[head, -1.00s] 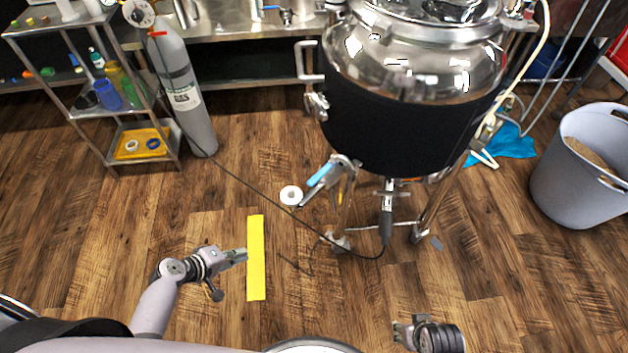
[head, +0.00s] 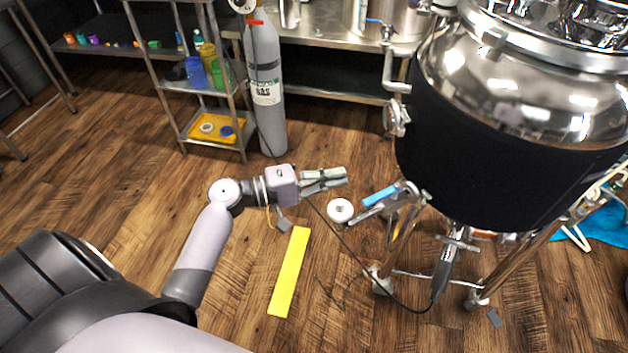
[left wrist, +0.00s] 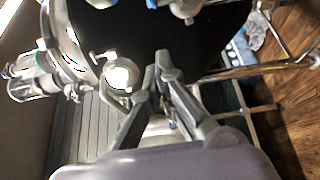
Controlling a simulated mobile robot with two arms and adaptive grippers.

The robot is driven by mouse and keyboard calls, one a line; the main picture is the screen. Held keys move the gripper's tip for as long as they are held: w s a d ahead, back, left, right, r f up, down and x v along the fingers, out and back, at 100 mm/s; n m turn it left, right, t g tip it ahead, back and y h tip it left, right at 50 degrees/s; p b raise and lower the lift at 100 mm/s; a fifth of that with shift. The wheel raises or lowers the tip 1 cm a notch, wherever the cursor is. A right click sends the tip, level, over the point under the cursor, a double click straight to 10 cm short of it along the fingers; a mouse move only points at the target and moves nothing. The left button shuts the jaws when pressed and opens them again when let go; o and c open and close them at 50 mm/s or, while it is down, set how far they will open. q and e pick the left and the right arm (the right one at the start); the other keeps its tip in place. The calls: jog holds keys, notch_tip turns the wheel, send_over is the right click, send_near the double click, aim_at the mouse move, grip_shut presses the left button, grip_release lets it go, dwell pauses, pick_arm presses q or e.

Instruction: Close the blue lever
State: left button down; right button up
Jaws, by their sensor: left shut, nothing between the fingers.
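The blue lever (head: 380,195) is on a metal valve at the lower left of the big steel tank (head: 490,140) with its black jacket. The lever slants, its free end to the lower left. My left gripper (head: 344,177) is shut and empty, a little left of and above the lever in the head view, apart from it in the picture. In the left wrist view my shut fingers (left wrist: 163,62) point toward the tank's black side; I cannot make out the lever for sure there. My right gripper is out of view.
A yellow strip (head: 289,272) lies on the wooden floor. A gas cylinder (head: 265,90) and a metal shelf (head: 215,145) stand behind. Floor left of the tank is mostly clear.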

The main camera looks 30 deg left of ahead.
aim_at(382, 195)
pick_arm(q)
jog(key=d, duration=0.5)
jog(key=shift+s, duration=0.2)
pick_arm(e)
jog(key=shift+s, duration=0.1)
pick_arm(q)
jog(key=shift+d, duration=0.1)
jog(key=shift+s+d, duration=0.3)
jog(key=shift+s, duration=0.15)
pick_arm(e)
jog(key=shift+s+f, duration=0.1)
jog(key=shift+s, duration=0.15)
